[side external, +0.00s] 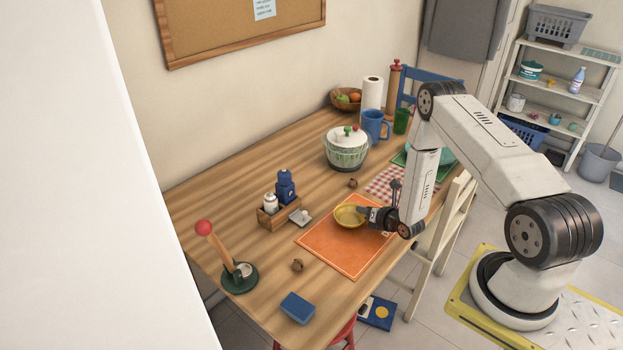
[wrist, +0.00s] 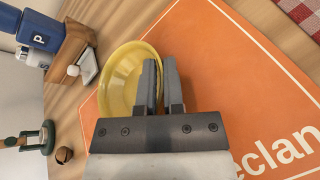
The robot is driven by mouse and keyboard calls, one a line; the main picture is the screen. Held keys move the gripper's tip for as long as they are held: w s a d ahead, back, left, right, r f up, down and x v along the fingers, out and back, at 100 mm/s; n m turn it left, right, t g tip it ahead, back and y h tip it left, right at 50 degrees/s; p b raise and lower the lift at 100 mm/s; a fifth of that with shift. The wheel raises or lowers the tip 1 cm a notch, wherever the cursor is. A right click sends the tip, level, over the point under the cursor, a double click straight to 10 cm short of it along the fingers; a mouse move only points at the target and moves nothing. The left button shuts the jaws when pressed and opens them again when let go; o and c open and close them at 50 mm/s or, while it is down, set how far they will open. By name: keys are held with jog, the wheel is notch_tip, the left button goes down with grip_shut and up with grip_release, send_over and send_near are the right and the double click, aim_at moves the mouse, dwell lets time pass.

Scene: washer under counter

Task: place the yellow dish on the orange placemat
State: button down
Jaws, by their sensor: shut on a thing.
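The yellow dish (side external: 346,217) is a shallow round bowl, and it also shows in the wrist view (wrist: 118,75). My gripper (side external: 365,213) is shut on the rim of the dish, on the side nearer the arm; its two fingers (wrist: 159,88) pinch the rim in the wrist view. The orange placemat (side external: 345,250) lies flat on the wooden table, with pale lettering in the wrist view (wrist: 225,85). The dish appears over the placemat's far edge, partly past it in the wrist view. I cannot tell whether it touches the mat.
A wooden caddy (side external: 280,216) with a blue bottle and a white shaker stands left of the dish. A lidded green-white bowl (side external: 346,148) stands behind. A red checked cloth (side external: 388,184) lies to the right. A brown nut-like object (side external: 297,265) and blue box (side external: 298,308) are near the front.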

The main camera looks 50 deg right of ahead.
jog(key=shift+f, duration=0.1)
jog(key=c, duration=0.7)
grip_release()
jog(key=shift+c, duration=0.2)
jog(key=shift+v, duration=6.1)
jog(key=shift+w, duration=0.15)
